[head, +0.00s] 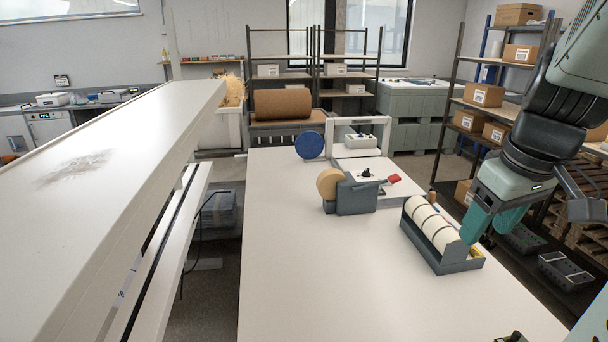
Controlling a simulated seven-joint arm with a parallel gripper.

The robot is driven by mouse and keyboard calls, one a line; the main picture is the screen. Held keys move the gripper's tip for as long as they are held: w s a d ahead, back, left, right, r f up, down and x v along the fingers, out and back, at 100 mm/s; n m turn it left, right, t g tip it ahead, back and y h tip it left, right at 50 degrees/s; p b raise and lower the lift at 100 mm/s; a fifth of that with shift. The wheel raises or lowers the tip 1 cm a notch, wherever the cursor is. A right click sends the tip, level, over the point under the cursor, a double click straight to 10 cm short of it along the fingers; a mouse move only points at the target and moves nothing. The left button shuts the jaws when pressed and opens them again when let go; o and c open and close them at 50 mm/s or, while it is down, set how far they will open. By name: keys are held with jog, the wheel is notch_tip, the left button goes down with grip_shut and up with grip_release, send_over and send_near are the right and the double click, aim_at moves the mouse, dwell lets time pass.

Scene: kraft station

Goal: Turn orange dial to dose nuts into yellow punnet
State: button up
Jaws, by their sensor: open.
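I cannot make out an orange dial, nuts or a yellow punnet in the head view. A small orange-brown upright piece (433,198) shows behind the roll holder, too small to identify. A little yellow (479,252) shows at the right end of that holder, partly hidden. My gripper (490,228) has teal fingers and hangs at the right, in front of or above the holder's right end. Its fingers are apart, with nothing seen between them. I cannot tell whether it touches the holder.
A grey holder with white rolls (432,222) stands on the white table (330,270). Behind it are a tape dispenser (350,193), a white box with a dark knob (368,180) and a blue disc (309,146). The table's front left is clear. A dark object (511,337) lies at the front edge.

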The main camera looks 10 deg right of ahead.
jog(key=s+d+f+m+g, duration=0.1)
jog(key=s+d+f, duration=0.4)
jog(key=d, duration=0.2)
jog(key=s+d+f+g, duration=0.2)
jog(key=s+d+f, duration=0.35)
jog(key=d, duration=0.25)
notch_tip(320, 180, down, 11)
jog(key=shift+w+r, duration=0.15)
jog(key=shift+r, duration=0.05)
jog(key=c, duration=1)
